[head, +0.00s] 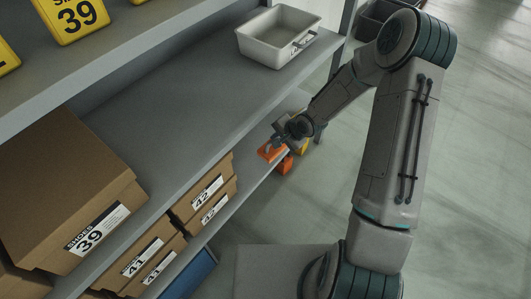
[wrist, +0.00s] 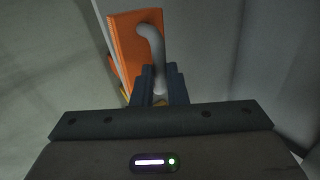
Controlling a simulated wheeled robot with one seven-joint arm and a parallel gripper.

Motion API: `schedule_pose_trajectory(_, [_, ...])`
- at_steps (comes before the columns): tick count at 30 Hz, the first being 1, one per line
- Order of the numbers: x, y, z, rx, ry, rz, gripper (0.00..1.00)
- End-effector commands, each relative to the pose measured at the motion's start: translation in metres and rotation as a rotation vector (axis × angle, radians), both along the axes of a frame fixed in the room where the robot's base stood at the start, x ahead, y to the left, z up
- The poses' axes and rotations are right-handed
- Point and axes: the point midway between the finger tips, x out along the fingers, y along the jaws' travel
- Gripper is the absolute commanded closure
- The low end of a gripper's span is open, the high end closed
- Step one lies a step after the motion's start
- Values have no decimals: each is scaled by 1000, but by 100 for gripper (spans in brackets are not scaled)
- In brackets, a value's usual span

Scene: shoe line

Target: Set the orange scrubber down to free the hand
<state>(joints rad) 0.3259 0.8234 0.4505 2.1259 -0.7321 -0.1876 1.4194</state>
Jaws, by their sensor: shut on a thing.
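The orange scrubber (wrist: 132,48) has a flat orange body and a curved grey handle. In the wrist view my gripper (wrist: 160,82) is shut on that handle, with the dark fingers on both sides of it. In the head view the orange scrubber (head: 268,151) is small, at the front edge of the lower shelf, just below my gripper (head: 279,140). The wrist and fingers partly cover it. I cannot tell whether its underside touches the shelf.
Another orange piece (head: 285,165) and a yellow thing (head: 303,147) show beside the gripper. A grey tub (head: 270,42) stands on the shelf above. Brown shoe boxes (head: 200,190) fill the near left. The upper shelf's middle is bare. Open floor (head: 470,160) lies right.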

Motion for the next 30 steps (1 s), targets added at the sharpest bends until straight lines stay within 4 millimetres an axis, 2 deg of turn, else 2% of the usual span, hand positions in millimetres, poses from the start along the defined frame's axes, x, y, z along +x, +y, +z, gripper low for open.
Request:
schedule_pose_trajectory(3, [-2, 18, -14, -2, -1, 6, 100])
schedule_pose_trajectory(9, [-3, 37, -24, -1, -1, 3, 100])
schedule_pose_trajectory(14, [-3, 41, -27, -1, -1, -1, 100])
schedule_pose_trajectory(22, [-4, 41, -60, 1, 1, 1, 100])
schedule_pose_trajectory(28, [-4, 40, -61, -1, 1, 0, 100])
schedule_pose_trajectory(29, [-4, 40, -61, -1, 1, 0, 85])
schedule_pose_trajectory(30, [-4, 40, -61, -1, 1, 0, 73])
